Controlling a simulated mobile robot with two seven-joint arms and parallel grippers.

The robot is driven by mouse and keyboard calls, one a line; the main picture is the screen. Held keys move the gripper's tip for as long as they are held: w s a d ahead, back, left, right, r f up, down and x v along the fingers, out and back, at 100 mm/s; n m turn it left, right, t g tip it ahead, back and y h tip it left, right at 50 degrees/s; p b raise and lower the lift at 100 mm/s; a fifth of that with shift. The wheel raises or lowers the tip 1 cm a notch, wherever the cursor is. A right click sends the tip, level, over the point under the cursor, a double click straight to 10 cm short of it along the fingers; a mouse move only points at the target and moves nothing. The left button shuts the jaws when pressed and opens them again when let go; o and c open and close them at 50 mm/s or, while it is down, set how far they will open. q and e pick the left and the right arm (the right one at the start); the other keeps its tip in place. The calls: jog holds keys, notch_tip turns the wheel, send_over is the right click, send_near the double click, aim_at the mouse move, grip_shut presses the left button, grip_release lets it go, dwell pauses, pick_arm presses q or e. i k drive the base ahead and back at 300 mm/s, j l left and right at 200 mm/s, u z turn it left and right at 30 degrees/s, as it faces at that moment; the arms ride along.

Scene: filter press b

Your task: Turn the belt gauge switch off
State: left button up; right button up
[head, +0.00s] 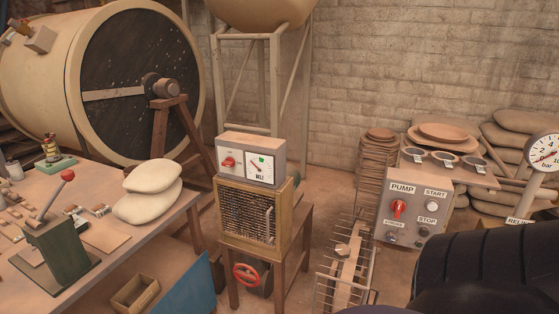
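The belt gauge box (249,142) is a small grey unit with a brown top, labelled BELT, in the middle of the head view. On the left of its front is a red rotary switch (229,162). To the right of the switch is a white dial (259,167) with a small green patch. The switch's exact setting is too small to read. Neither of my grippers shows in the head view, and nothing touches the box.
The box sits on a mesh-fronted wooden cabinet (284,217) with a red handwheel (252,275) below. A workbench (100,184) with sacks and a lever is at left. A PUMP panel (414,204) stands at right. A dark ribbed shape fills the lower right corner.

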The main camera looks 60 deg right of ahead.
aim_at(229, 162)
jog(key=z, duration=1.55)
